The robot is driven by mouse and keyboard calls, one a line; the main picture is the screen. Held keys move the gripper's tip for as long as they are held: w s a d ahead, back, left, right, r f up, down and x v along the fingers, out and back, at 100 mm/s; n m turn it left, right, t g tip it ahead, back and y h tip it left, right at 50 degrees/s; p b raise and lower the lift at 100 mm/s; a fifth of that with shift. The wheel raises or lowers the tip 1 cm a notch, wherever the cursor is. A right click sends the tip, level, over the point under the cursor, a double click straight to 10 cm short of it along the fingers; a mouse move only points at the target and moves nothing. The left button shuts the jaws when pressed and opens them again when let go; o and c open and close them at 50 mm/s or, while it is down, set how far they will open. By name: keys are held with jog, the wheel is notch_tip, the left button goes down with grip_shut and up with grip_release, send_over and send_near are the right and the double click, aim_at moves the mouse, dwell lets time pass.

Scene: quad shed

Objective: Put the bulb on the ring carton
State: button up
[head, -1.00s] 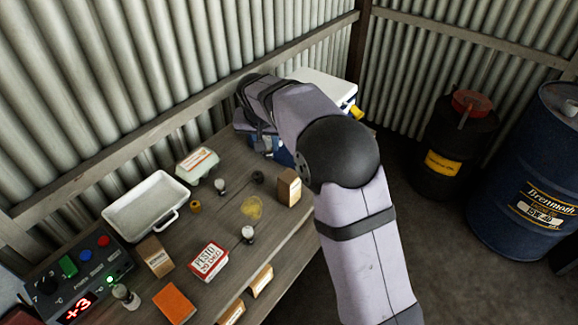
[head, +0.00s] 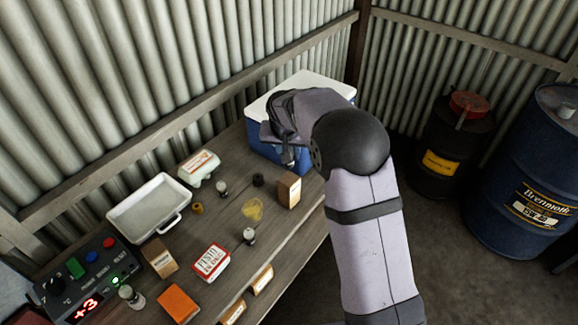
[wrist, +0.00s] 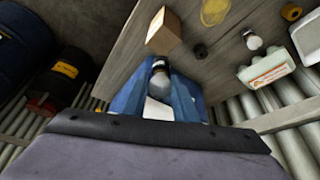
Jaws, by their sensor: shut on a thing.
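My gripper (head: 288,158) is in front of the blue cooler in the head view, above the far right part of the bench; its fingers are small and dark there. In the wrist view it is shut on a bulb (wrist: 160,83) with a dark end and a pale grey body. A plain brown carton (head: 289,188) stands upright on the bench just below and apart from my gripper; it also shows in the wrist view (wrist: 164,32). Other small cartons lie nearer, one brown (head: 160,258) and one at the front edge (head: 262,280). I cannot tell which carton has the ring.
The blue cooler (head: 258,146) with a white lid stands behind my gripper. A white tray (head: 118,219), an egg carton (head: 199,167), a red-and-white box (head: 210,261), an orange block (head: 176,304) and other bulb-like items (head: 248,236) occupy the bench. Drums (head: 525,175) stand right.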

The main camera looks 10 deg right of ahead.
aim_at(289, 165)
jog(key=shift+f+p, duration=0.75)
jog(key=shift+f, duration=2.2)
jog(key=shift+f, duration=0.2)
jog(key=o, duration=1.1)
jog(key=shift+r, duration=0.1)
jog(key=shift+c, duration=0.2)
jog(key=shift+r, duration=0.1)
jog(key=shift+s+r, duration=0.1)
jog(key=shift+r, duration=0.3)
jog(key=b+v, duration=0.4)
jog(key=v, duration=0.7)
jog(key=shift+s, duration=0.15)
jog(key=shift+r, duration=0.1)
